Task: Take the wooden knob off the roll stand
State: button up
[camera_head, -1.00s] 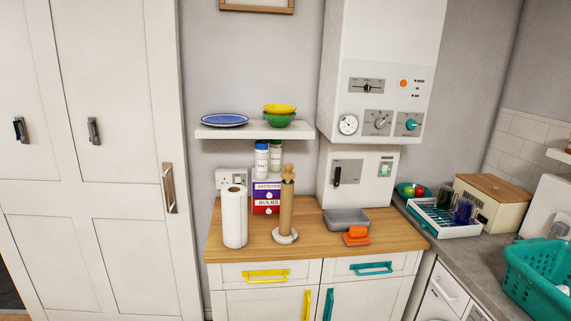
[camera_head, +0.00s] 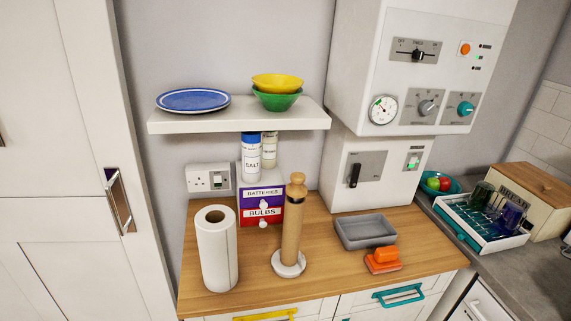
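The roll stand (camera_head: 289,262) stands upright on the wooden worktop, with a round white base. A brown cardboard tube (camera_head: 292,227) is around its post. The wooden knob (camera_head: 297,185) sits on top of the stand, above a dark ring at the tube's upper end. My gripper is not in view, so I cannot see whether it is open or shut.
A white paper roll (camera_head: 217,250) stands left of the stand. Behind are the batteries and bulbs drawers (camera_head: 262,205) and a salt container (camera_head: 251,158). A white shelf (camera_head: 238,119) overhangs at the back. A grey tray (camera_head: 366,231) and orange object (camera_head: 383,260) lie right.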

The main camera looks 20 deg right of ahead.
aim_at(296, 189)
jog(key=u, duration=0.05)
jog(key=i, duration=1.3)
jog(key=z, duration=1.85)
